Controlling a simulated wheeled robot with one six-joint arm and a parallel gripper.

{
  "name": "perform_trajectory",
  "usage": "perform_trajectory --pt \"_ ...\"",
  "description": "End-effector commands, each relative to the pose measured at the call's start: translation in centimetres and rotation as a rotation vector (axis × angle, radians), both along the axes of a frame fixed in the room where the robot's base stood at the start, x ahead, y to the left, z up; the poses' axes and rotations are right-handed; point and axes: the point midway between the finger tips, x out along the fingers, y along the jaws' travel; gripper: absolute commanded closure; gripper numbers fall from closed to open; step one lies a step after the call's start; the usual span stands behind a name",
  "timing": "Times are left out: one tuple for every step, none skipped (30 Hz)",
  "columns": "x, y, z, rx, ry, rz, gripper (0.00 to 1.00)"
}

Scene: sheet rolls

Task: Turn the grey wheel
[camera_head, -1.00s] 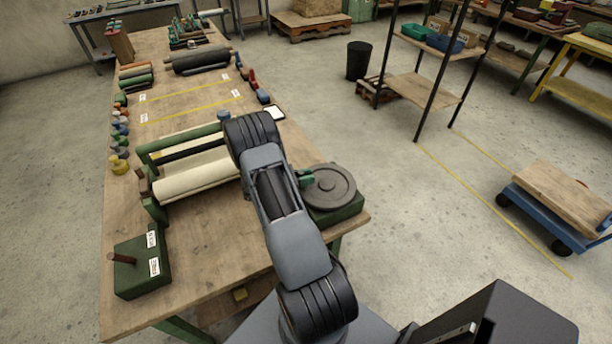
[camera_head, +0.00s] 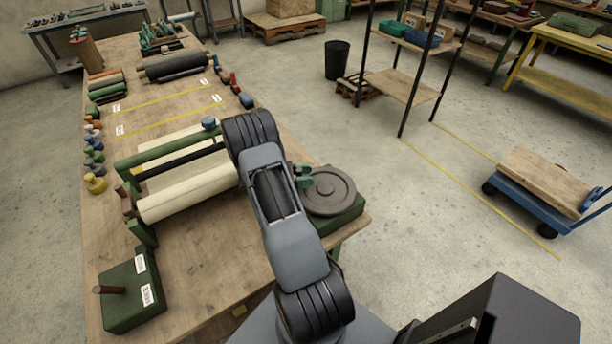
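The grey wheel (camera_head: 336,194) is a flat disc with a raised hub, lying level on a green block (camera_head: 345,217) at the right edge of the workbench. My gripper (camera_head: 304,176), with green fingers, is at the wheel's upper left rim, partly hidden behind my arm. Whether the fingers touch the rim or stand open or shut cannot be made out at this size.
A green frame with cream rollers (camera_head: 190,190) stands left of my arm. A green block with a brown peg (camera_head: 110,290) sits at the bench's near left corner. Several small coloured knobs line the left edge. The floor right of the bench is clear up to a blue trolley (camera_head: 540,205).

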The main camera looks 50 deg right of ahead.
Motion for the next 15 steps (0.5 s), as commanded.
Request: perform_trajectory --pt "0.0 0.0 0.0 0.000 0.000 0.000 0.54" --pt "0.0 0.0 0.0 0.000 0.000 0.000 0.54" --pt "0.0 0.0 0.0 0.000 0.000 0.000 0.54" --pt "0.0 0.0 0.0 0.000 0.000 0.000 0.54" --pt "0.0 0.0 0.0 0.000 0.000 -0.001 0.54" --pt "0.0 0.0 0.0 0.000 0.000 -0.001 0.54" --pt "0.0 0.0 0.0 0.000 0.000 -0.001 0.54" --pt "0.0 0.0 0.1 0.000 0.000 -0.001 0.54" --pt "0.0 -0.1 0.2 -0.001 -0.001 -0.001 0.54" --pt "0.0 -0.1 0.4 -0.001 -0.001 -0.001 0.54" --pt "0.0 -0.1 0.7 -0.001 -0.002 -0.001 0.54" --pt "0.0 -0.1 1.1 -0.001 -0.002 -0.002 0.54" --pt "0.0 -0.1 1.5 -0.001 -0.003 -0.002 0.54" --pt "0.0 -0.1 2.0 -0.001 -0.004 -0.002 0.54" --pt "0.0 -0.1 2.7 -0.002 -0.005 -0.002 0.54"
